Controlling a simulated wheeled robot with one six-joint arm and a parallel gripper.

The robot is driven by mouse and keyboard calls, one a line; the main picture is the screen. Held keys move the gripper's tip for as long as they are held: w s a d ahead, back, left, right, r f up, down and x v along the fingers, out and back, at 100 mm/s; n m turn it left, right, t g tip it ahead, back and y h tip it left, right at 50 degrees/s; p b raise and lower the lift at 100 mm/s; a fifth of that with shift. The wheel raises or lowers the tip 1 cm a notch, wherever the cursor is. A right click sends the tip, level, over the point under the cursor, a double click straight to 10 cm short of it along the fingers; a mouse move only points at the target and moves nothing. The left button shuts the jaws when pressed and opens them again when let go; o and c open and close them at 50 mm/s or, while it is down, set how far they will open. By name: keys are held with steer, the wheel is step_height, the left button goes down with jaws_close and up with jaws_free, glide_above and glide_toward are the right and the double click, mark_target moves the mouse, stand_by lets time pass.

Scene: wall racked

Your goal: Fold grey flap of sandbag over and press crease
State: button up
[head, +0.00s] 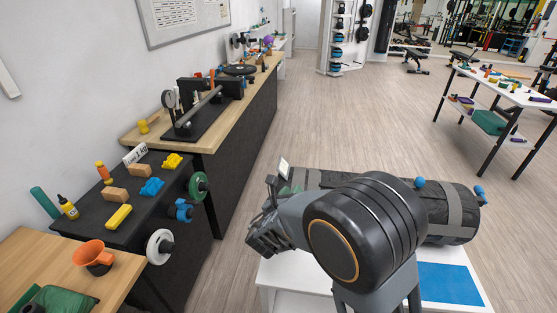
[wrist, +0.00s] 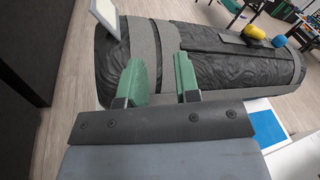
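The sandbag (head: 440,212) is a dark, wrinkled cylinder with grey bands, lying on its side on a white table. In the wrist view the sandbag (wrist: 212,62) spans the picture from left to right. A grey band (wrist: 165,36) crosses it left of middle, and a long dark panel lies along its upper side. I cannot tell which part is the loose grey flap. My gripper (wrist: 160,78) has two green fingers set apart, with nothing between them. The fingertips overlap the near left side of the sandbag in the picture; contact is unclear. In the head view my arm hides much of the bag.
A blue mat (head: 450,283) lies on the white table's front right. A small white panel (head: 284,167) stands near the bag's left end. A wooden-topped bench (head: 215,130) with tools is left. A rack table (head: 505,85) stands far right. Floor between is clear.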

mark_target(277, 170)
steer(key=w+a+n+t+y, duration=0.2)
steer(key=a+n+y, duration=0.2)
steer(key=a+n, duration=0.2)
steer(key=w+p, duration=0.1)
steer(key=w, duration=0.3)
steer(key=w+d+p, duration=0.1)
steer(key=w+p, duration=0.1)
steer(key=w, duration=0.2)
steer(key=w+d+p, duration=0.1)
steer(key=w, duration=0.3)
steer(key=shift+w+d+f, duration=0.2)
steer(key=shift+f, duration=0.15)
steer(key=shift+c, duration=0.2)
jaws_close()
